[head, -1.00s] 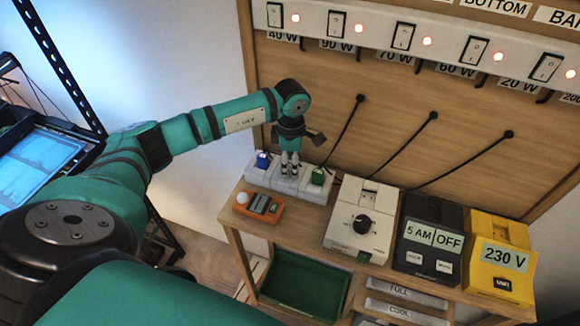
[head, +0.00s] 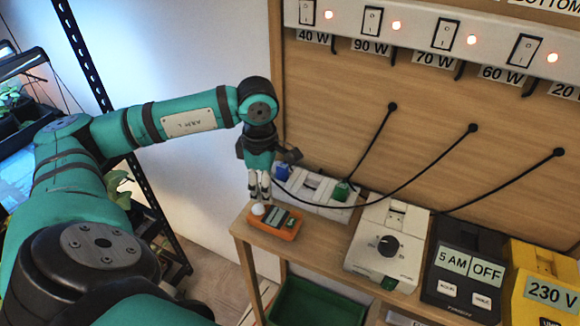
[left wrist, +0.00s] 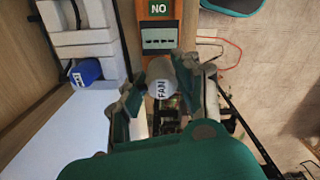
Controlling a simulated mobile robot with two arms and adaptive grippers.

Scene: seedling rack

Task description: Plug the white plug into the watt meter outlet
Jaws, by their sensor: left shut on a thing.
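My left gripper (head: 260,193) is shut on the white plug (left wrist: 161,82), a pale cylinder marked FAN in the left wrist view. In the head view the fingers hide most of this plug. The gripper is over the left end of the orange watt meter (head: 289,232), right by its round white outlet (head: 257,209). I cannot tell whether plug and outlet touch. My right gripper is not in view.
A white power strip (head: 313,187) behind the meter holds a blue plug (head: 282,173) and a green plug (head: 341,190). A white dial box (head: 385,245), black timer (head: 462,272) and yellow unit (head: 545,295) stand to the right. Black cables hang from the back panel.

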